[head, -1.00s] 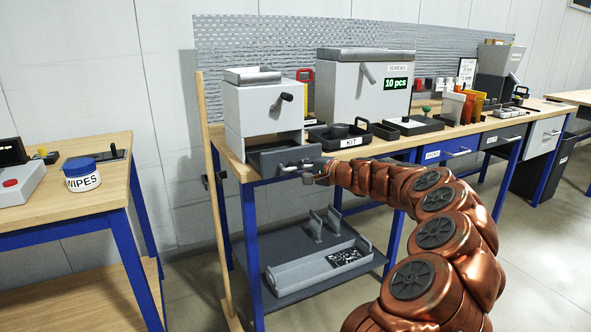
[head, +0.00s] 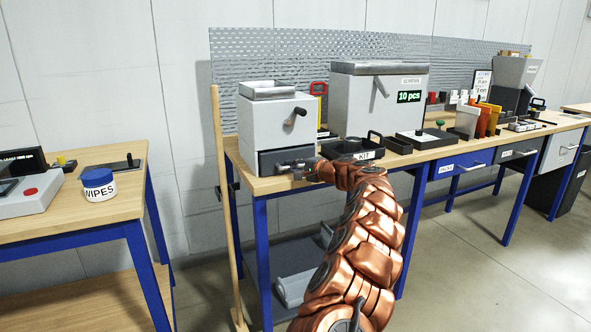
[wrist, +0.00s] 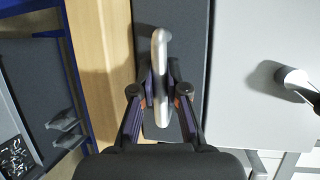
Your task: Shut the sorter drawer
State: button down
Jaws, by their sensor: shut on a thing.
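The sorter (head: 272,122) is a pale grey box with a black knob, at the left end of the long bench. Its dark grey drawer (head: 268,160) sits under the box, its front about in line with the box face; no clear gap shows. In the wrist view the drawer front (wrist: 195,50) is a dark strip beside the pale box. My gripper (head: 300,168) is at the drawer front. In the wrist view my gripper (wrist: 160,82) has its two fingers on either side of the silver bar handle (wrist: 160,50), shut on it. My arm partly hides the drawer's right side in the head view.
A black KIT tray (head: 368,155) stands right of the sorter, near my arm. The grey counting machine (head: 350,100) reads "10 pcs". A wooden post (head: 222,180) stands at the bench's left end. A side table with a wipes tub (head: 98,188) is left.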

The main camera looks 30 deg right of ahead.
jog(key=shift+w+d, duration=0.1)
jog(key=shift+w, duration=0.5)
jog(key=c, duration=1.2)
grip_release()
jog(key=shift+v, duration=6.05)
